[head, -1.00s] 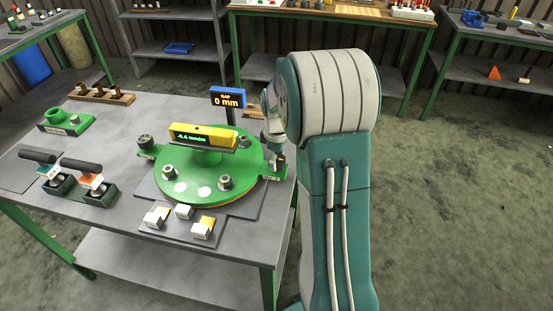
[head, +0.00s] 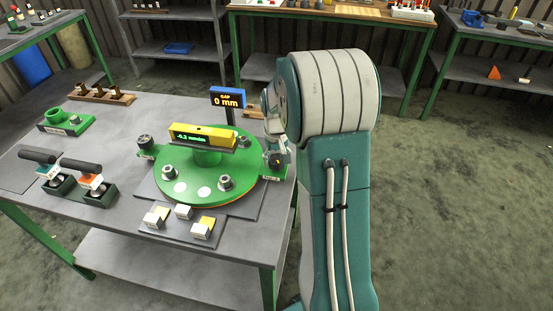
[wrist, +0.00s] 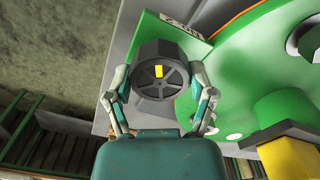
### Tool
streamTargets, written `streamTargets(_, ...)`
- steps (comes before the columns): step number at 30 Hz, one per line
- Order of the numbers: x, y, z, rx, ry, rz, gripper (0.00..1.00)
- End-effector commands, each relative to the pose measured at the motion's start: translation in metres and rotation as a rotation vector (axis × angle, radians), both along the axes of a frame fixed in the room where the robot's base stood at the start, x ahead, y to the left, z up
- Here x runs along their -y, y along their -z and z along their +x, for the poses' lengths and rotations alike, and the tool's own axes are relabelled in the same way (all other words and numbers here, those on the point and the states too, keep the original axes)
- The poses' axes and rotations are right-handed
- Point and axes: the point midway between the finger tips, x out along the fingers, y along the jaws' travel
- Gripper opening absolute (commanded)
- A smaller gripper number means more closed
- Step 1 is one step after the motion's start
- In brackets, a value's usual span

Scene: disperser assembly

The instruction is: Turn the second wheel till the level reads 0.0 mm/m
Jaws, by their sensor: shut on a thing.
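The second wheel (wrist: 161,84) is a dark, round, spoked wheel with a yellow mark at its upper middle in the wrist view. It sits on a green bracket whose upside-down label seems to carry a 2. My gripper (wrist: 160,92) is shut on the wheel, one finger on each side of its rim. In the head view my gripper (head: 277,157) is at the right edge of the green round plate (head: 235,162) and mostly hides this wheel. The yellow level (head: 203,133) rests on the plate's raised centre, and its display appears to read -0.3 mm/m.
Another dark wheel (head: 145,143) stands left of the plate. A blue display (head: 228,98) behind it reads GAP 0 mm. Two black-handled tools (head: 82,165) sit at the left, and small yellow-and-white blocks (head: 202,227) lie in front. Bolts stand on the plate.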

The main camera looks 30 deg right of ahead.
Motion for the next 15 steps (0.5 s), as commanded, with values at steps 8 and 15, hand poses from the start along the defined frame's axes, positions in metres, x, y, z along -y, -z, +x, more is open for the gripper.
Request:
streamTargets(8, -0.0007, 0.0016, -0.0002, -0.001, 0.259, 0.001, 0.23)
streamTargets(15, -0.0008, 0.0017, -0.0003, -0.002, 0.456, 0.002, 0.23)
